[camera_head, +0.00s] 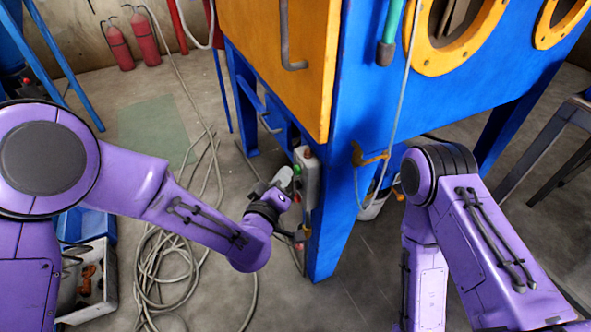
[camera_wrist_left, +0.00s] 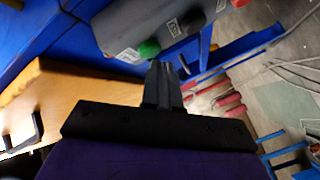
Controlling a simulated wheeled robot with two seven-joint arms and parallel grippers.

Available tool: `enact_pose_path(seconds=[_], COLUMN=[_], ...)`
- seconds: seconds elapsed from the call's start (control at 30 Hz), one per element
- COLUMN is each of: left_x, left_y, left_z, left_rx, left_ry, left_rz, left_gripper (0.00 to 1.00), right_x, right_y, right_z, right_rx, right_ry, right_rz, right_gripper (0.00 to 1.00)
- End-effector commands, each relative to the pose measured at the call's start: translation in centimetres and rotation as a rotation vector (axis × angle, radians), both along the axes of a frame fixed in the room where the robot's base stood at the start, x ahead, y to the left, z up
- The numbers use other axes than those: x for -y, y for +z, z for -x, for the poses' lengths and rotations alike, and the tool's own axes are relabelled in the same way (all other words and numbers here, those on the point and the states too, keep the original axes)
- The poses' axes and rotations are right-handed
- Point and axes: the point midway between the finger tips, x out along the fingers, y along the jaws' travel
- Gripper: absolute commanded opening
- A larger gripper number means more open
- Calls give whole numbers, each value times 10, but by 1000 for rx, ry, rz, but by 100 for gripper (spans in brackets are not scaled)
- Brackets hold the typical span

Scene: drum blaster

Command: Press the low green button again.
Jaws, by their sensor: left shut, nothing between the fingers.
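A grey control box (camera_head: 309,182) is fixed to the blue machine's corner post. In the left wrist view the box (camera_wrist_left: 135,25) carries a green button (camera_wrist_left: 149,48), with a black button (camera_wrist_left: 191,20) and a red button farther along. The green button also shows small in the head view (camera_head: 297,168). My left gripper (camera_head: 288,174) is right at the box; in the left wrist view its fingers (camera_wrist_left: 161,70) are shut and empty, with the tips close beside the green button. I cannot tell whether they touch it. My right arm is in view at the right, but its gripper is not.
The blue machine (camera_head: 345,140) with an orange door (camera_head: 262,50) stands behind the box. A loose hose (camera_head: 160,250) lies coiled on the floor at left. Red extinguishers (camera_head: 118,45) stand by the back wall. A metal stand (camera_head: 560,130) is at the right.

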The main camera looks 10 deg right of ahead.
Motion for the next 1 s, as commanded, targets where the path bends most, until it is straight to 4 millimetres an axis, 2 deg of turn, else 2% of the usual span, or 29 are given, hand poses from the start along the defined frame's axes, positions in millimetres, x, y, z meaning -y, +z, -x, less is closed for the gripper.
enact_pose_path(seconds=[1.0], left_x=[8], left_y=[0], left_z=[-3], left_rx=[0], left_ry=[0], left_rz=[0], left_gripper=[0], right_x=[0], right_y=[1], right_z=[0], right_rx=[0], right_ry=[0], right_rz=[0], right_gripper=[0])
